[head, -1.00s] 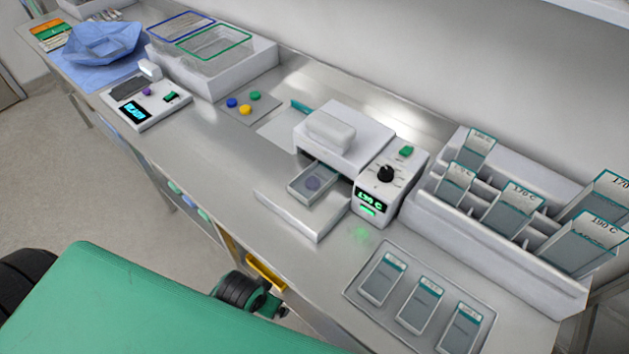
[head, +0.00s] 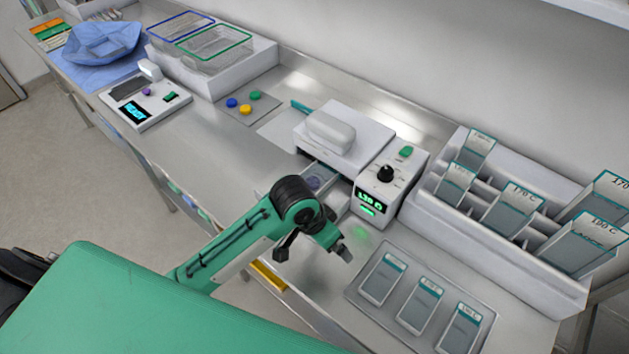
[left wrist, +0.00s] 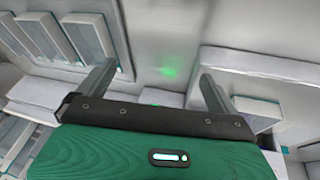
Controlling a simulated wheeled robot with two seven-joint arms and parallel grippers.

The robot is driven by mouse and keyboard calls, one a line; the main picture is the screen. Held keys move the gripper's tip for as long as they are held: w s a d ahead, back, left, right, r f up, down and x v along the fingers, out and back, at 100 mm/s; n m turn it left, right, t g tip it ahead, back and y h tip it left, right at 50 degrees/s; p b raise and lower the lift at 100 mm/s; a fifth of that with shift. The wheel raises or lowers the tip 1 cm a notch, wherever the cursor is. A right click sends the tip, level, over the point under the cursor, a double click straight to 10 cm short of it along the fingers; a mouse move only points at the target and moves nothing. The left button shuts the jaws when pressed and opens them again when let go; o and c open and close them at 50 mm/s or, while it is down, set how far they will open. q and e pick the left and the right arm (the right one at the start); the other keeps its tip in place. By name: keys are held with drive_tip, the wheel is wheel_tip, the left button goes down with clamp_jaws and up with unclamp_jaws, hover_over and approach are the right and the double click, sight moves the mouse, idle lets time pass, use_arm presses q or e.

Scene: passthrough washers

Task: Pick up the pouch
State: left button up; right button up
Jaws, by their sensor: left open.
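A clear pouch with a purple disc in it (head: 314,182) lies in the front slot of the white sealing machine (head: 345,150). My left arm now covers part of it in the head view. My left gripper (head: 342,250) is over the bench in front of the machine, right of the pouch and near the pouch mat. In the left wrist view the gripper (left wrist: 155,82) has its two fingers wide apart with nothing between them. A green light spot shows on the bench beyond the fingers. My right gripper is not in view.
Several flat teal-topped pouches (head: 420,304) lie on a grey mat (head: 374,256) at the front right. A white rack (head: 480,245) of labelled pouches stands behind. The control box (head: 390,185) with a dial is close by. Left of the machine, the bench is partly clear.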

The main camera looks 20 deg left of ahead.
use_arm(q)
drive_tip(key=shift+g+y, duration=0.6)
drive_tip(key=w+r, duration=0.1)
drive_tip(key=w, duration=0.1)
drive_tip(key=w+a+r, duration=0.1)
drive_tip(key=w, duration=0.2)
drive_tip(key=w+r, duration=0.2)
drive_tip(key=w, duration=0.1)
drive_tip(key=shift+a, duration=0.4)
drive_tip(key=w+a+r+n+g+y, duration=0.1)
drive_tip(key=w+a+r+n+y, duration=0.1)
drive_tip(key=w+a+r, duration=0.6)
drive_tip(key=p, duration=0.2)
hover_over(312, 180)
wheel_tip(312, 180, down, 8)
drive_tip(key=shift+f, duration=0.1)
wheel_tip(312, 180, down, 5)
drive_tip(key=p, duration=0.3)
drive_tip(key=shift+s+r, duration=0.1)
drive_tip(key=shift+r, duration=0.1)
drive_tip(key=shift+f, duration=0.35)
drive_tip(key=c, duration=1)
